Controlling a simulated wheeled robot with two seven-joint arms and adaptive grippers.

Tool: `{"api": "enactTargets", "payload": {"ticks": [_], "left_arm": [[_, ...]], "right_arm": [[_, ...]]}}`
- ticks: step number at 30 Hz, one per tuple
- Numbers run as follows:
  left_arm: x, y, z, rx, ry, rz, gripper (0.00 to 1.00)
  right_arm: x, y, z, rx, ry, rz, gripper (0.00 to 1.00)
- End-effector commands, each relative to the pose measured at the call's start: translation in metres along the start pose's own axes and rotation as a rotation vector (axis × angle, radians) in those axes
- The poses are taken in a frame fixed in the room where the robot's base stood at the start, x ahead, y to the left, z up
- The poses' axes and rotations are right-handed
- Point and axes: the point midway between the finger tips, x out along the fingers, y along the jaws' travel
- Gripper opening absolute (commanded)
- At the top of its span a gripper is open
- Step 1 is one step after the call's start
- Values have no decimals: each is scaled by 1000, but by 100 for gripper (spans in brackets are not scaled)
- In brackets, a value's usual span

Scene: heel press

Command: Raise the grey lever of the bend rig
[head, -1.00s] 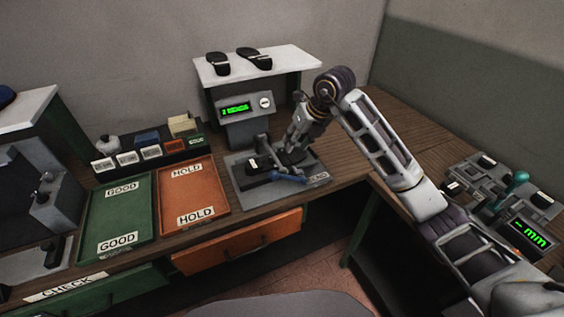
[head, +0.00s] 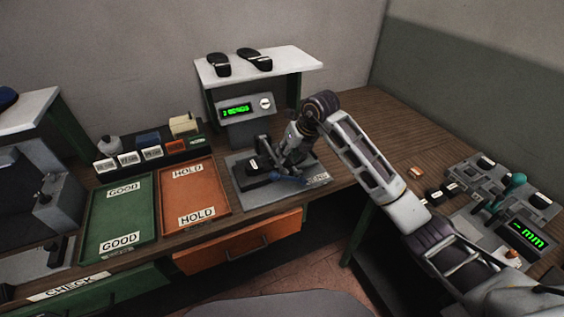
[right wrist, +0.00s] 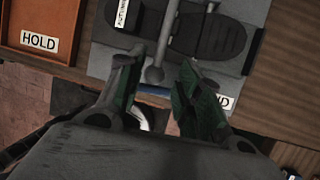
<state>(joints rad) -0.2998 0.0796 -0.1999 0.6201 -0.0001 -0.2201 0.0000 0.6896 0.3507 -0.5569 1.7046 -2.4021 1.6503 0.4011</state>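The bend rig (head: 240,178) is a grey plate on the bench with a dark shoe sole lying on it. The sole (right wrist: 222,38) shows at the top of the right wrist view. My left gripper is not in view.
A display box (head: 238,110) with green text stands behind the rig. An orange HOLD tray (head: 193,195) and a green GOOD tray (head: 122,215) lie to its left. Gauges (head: 490,180) stand at right.

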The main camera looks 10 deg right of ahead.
Motion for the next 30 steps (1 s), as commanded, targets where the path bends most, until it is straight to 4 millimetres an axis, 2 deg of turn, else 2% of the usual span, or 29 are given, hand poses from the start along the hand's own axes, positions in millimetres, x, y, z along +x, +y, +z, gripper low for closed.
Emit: {"api": "enactTargets", "payload": {"ticks": [9, 15, 21, 30], "left_arm": [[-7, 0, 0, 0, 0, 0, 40], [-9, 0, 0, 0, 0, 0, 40], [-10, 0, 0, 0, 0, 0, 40], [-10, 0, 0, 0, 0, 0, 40]], "right_arm": [[42, 1, -1, 2, 4, 2, 35], [62, 0, 0, 2, 2, 1, 35], [71, 0, -1, 1, 1, -1, 35], [72, 0, -1, 0, 1, -1, 35]]}}
